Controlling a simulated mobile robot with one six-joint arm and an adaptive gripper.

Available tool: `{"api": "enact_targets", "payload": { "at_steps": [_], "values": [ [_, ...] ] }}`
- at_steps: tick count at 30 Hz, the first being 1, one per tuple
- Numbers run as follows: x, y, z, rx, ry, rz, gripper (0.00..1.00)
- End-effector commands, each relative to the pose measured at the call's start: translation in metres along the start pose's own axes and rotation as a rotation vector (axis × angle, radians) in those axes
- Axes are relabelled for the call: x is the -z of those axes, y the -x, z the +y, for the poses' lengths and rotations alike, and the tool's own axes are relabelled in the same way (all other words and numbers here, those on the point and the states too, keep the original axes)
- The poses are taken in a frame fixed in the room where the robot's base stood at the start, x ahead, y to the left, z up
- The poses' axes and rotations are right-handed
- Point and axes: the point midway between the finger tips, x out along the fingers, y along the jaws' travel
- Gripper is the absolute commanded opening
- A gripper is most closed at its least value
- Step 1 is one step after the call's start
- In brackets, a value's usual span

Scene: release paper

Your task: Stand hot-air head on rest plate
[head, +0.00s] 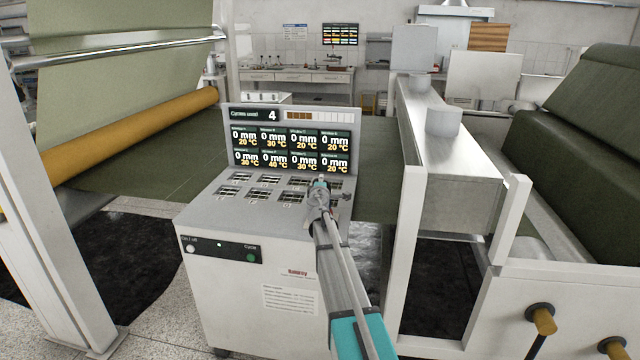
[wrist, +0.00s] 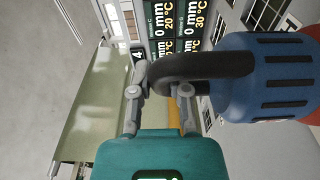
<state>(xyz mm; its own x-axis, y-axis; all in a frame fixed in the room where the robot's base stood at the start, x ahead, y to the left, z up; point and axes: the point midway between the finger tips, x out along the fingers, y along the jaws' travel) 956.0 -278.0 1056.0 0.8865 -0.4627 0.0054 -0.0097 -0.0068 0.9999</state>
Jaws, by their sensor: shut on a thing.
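In the wrist view, my gripper (wrist: 161,85) is shut on the black curved handle of the hot-air head (wrist: 265,78). The head has a blue body with dark slots, and an orange-red part shows at the right picture edge. In the head view, my gripper (head: 319,196) is above the right part of the grey console top. The hot-air head cannot be made out clearly there, being small and behind my arm. I cannot pick out a rest plate for certain in either view.
The console (head: 250,275) has several slotted windows on its sloped top and an upright display (head: 290,146) behind them. A white frame post (head: 403,260) stands close on the right. Green sheet and a yellow roller (head: 130,140) lie to the left.

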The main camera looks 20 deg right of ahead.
Motion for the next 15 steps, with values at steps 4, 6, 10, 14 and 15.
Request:
{"api": "enact_targets", "payload": {
  "at_steps": [4,6,10,14,15],
  "values": [
    [0.000,0.000,-0.014,0.000,0.001,0.000,0.00],
    [0.000,0.000,-0.017,0.000,0.001,0.000,0.00],
    [0.000,0.000,-0.020,0.000,0.001,0.000,0.00],
    [0.000,0.000,-0.020,0.000,0.001,0.000,0.00],
    [0.000,0.000,-0.019,0.000,0.001,0.000,0.00]
  ]
}}
